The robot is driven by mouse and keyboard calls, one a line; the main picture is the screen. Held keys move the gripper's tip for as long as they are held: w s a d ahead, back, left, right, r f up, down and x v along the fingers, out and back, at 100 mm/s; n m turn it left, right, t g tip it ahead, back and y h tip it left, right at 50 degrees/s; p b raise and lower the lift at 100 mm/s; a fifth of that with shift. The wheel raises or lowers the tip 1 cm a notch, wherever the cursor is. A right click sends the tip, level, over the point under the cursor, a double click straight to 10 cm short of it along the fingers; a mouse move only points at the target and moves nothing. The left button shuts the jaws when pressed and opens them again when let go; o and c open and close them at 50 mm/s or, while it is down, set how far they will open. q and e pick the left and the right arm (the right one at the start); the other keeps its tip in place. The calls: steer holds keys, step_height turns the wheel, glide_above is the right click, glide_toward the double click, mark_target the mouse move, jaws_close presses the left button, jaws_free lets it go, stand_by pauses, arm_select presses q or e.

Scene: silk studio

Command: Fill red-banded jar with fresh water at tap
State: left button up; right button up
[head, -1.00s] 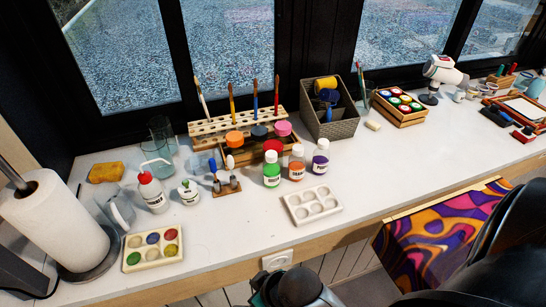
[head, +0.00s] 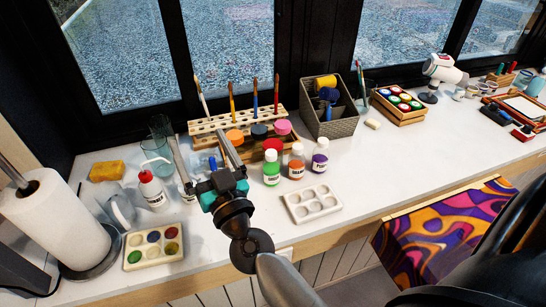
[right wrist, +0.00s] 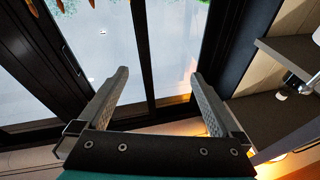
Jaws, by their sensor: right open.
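Clear glass jars (head: 160,128) stand at the back left of the white counter, near the window. I cannot make out a red band on them, and no tap shows in either view. My right gripper (head: 197,137) is open and empty above the counter, its fingers pointing toward the window. In the right wrist view, the spread fingers of the right gripper (right wrist: 158,75) have nothing between them. The arm hides part of the small white bottle and the stand beside it. My left gripper is not in view.
A brush rack (head: 205,125), paint bottles (head: 271,170) and a white palette (head: 312,204) stand near the right gripper. A red-capped bottle (head: 152,190), yellow sponge (head: 106,171), filled palette (head: 153,246) and paper roll (head: 55,225) are at left. Bare counter lies right of the palette.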

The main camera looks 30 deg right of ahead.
steer(key=w+d+f+m+g+h, duration=0.1)
steer(key=d+f+m+g+h, duration=0.15)
steer(key=d+m+h, duration=0.35)
steer(key=m+g+h, duration=0.1)
steer(key=g+h, duration=0.2)
steer(key=g, duration=0.7)
glide_toward(264, 167)
steer(key=b+x, duration=0.3)
steer(key=x, duration=0.7)
steer(key=b+x, duration=0.2)
steer(key=x, duration=0.3)
steer(key=shift+w+d+f, duration=0.1)
steer(key=shift+d+f, duration=0.1)
steer(key=shift+d, duration=0.15)
steer(key=shift+r, duration=0.1)
steer(key=c, duration=1.4)
